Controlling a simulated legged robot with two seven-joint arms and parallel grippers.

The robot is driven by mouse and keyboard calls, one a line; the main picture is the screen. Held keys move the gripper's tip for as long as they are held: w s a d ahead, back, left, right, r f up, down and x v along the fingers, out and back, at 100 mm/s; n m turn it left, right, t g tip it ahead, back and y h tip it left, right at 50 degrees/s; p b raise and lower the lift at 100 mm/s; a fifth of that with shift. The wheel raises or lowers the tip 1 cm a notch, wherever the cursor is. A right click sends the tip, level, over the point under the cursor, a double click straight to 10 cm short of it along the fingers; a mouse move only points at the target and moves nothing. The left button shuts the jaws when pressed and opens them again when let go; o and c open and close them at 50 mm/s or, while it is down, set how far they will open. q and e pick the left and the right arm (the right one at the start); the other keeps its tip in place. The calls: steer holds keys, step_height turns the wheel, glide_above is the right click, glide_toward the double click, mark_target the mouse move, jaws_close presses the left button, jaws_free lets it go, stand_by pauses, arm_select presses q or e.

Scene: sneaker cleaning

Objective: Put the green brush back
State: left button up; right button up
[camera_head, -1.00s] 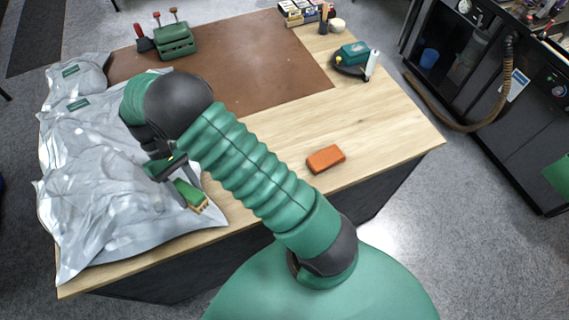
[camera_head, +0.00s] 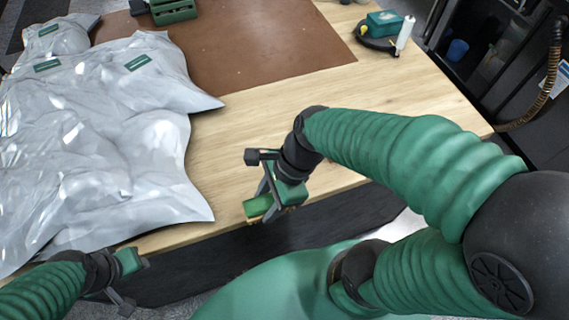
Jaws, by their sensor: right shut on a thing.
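The green brush (camera_head: 258,206) shows as a small green block with a pale edge, near the table's front edge. My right gripper (camera_head: 272,200) is shut on it, and the gripper's fingers and body hide part of it. Whether the brush touches the table or hangs just above it is not clear. My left gripper (camera_head: 128,282) is low at the left, near the table's front edge and in front of the silver bags. It looks empty, but its finger gap is not clear.
Crumpled silver bags (camera_head: 95,140) cover the table's left side. A brown mat (camera_head: 265,45) lies at the back, with a green tool (camera_head: 172,10) at its far edge. A green-and-black item (camera_head: 383,28) stands back right. Bare wood (camera_head: 235,145) lies between bags and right arm.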

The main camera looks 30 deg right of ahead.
steer(key=w+d, duration=0.3)
steer(key=shift+d+f, duration=0.25)
steer(key=shift+d, duration=0.1)
steer(key=w+d, duration=0.6)
steer(key=shift+w+d+f, duration=0.15)
steer(key=shift+w+f, duration=0.05)
steer(key=shift+f, duration=0.15)
steer(key=f, duration=0.1)
steer(key=d+f+b, duration=0.1)
steer(key=f, duration=0.1)
steer(key=shift+w+d+f, duration=0.1)
steer(key=shift+w, duration=0.1)
steer(key=shift+f, duration=0.3)
arm_select(q)
steer(key=shift+w+d, duration=0.1)
arm_select(e)
steer(key=shift+w, duration=0.1)
arm_select(q)
steer(key=shift+f, duration=0.1)
arm_select(e)
steer(key=o, duration=1.2)
